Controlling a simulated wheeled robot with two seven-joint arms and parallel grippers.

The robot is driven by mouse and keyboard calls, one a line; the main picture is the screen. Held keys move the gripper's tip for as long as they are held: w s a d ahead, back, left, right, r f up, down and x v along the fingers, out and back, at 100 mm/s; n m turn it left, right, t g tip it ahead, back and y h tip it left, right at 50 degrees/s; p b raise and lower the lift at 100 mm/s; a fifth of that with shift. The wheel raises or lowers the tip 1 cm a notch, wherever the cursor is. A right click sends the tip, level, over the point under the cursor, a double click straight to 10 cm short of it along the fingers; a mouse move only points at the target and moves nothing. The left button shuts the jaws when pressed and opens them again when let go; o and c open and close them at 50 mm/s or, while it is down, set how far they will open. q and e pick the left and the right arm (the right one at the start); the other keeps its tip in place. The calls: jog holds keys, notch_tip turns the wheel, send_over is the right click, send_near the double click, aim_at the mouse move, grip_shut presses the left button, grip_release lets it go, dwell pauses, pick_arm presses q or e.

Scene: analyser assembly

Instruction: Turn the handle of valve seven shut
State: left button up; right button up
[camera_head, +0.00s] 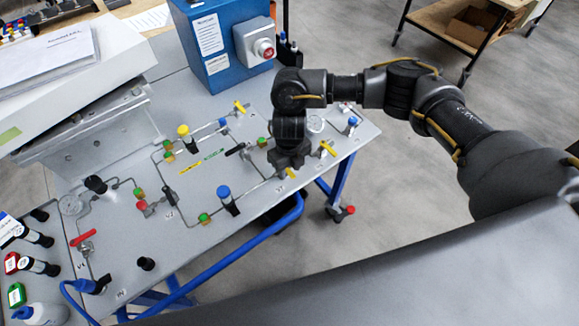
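The grey analyser panel (150,258) carries pipes, fittings and several valve handles. A yellow handle (327,149) stands on the right side of the panel, just right of my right gripper (289,166). Another yellow piece (291,173) shows at the gripper's lower edge, and a third yellow handle (240,107) is farther back. A black handle (236,150) and a red handle (83,237) are to the left. I cannot read which one is valve seven. My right gripper points down close over the panel; its fingers are mostly hidden by its own body. My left gripper is out of view.
A blue box (210,50) with a red button (264,49) stands behind the panel. Bottles (40,314) stand at the lower left. A blue frame (225,254) runs along the panel's front.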

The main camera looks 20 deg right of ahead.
aim_at(289, 172)
notch_tip(289, 172, up, 11)
jog(key=b, duration=0.1)
dwell(0.3)
jog(key=shift+f, duration=0.1)
dwell(0.3)
